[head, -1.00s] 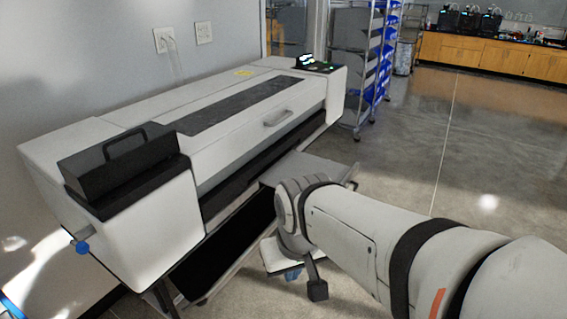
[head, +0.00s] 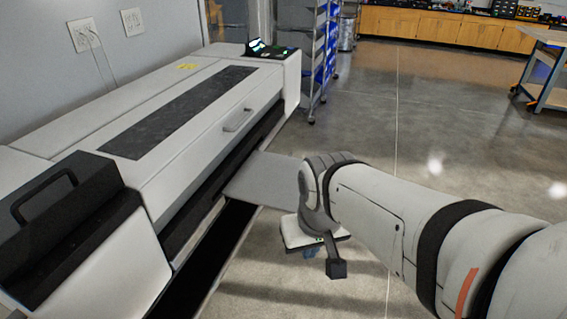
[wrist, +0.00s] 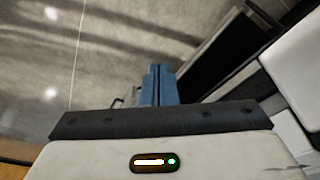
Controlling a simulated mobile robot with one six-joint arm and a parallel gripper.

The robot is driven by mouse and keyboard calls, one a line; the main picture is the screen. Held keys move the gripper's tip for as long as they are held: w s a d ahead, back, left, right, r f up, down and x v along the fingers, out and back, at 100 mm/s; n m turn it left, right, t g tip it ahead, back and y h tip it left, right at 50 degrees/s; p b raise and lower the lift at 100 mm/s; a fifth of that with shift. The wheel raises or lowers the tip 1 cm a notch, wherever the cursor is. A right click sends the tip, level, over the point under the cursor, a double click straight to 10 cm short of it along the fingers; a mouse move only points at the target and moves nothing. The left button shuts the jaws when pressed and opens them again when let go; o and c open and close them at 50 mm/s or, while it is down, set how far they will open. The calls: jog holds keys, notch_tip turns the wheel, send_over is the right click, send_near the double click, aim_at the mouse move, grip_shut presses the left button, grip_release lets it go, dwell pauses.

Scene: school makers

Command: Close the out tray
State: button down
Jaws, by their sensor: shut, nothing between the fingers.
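The out tray (head: 262,180) is a flat grey panel sticking out from the front slot of the large white printer (head: 190,140). Its right end is partly hidden behind my arm. My gripper (head: 312,252) is mostly hidden by my wrist, just right of the tray in the head view; only a bit of blue shows below the wrist. In the wrist view my gripper's blue fingers (wrist: 158,83) are together with nothing between them. I cannot tell whether they touch the tray.
A long black catch bin (head: 215,255) hangs below the printer front. A black box with a handle (head: 65,200) sits on the printer's near end. A rack with blue bins (head: 318,60) stands behind. The floor to the right is open, with a cart (head: 545,80) farther back.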

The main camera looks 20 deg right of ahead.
jog(key=w+d+f+m+g+y+b, duration=0.1)
jog(key=w+d+f+m+y, duration=0.2)
jog(key=w+m, duration=0.35)
jog(key=w+d+f+m+y+b, duration=0.1)
jog(key=w+d+f+m, duration=0.1)
jog(key=w+d+m, duration=0.4)
jog(key=w+d+f+m+t+y+b, duration=0.1)
jog(key=w+d+f+m+t+y, duration=0.1)
jog(key=w+d+f+m, duration=0.5)
jog(key=w+d+f+m+t+y, duration=0.1)
jog(key=w+d+f+m, duration=0.3)
jog(key=d, duration=0.5)
jog(key=w+a+f+m, duration=0.1)
jog(key=w+a+f, duration=0.4)
jog(key=a+f, duration=0.2)
jog(key=shift+w+a, duration=0.2)
jog(key=shift+a, duration=0.95)
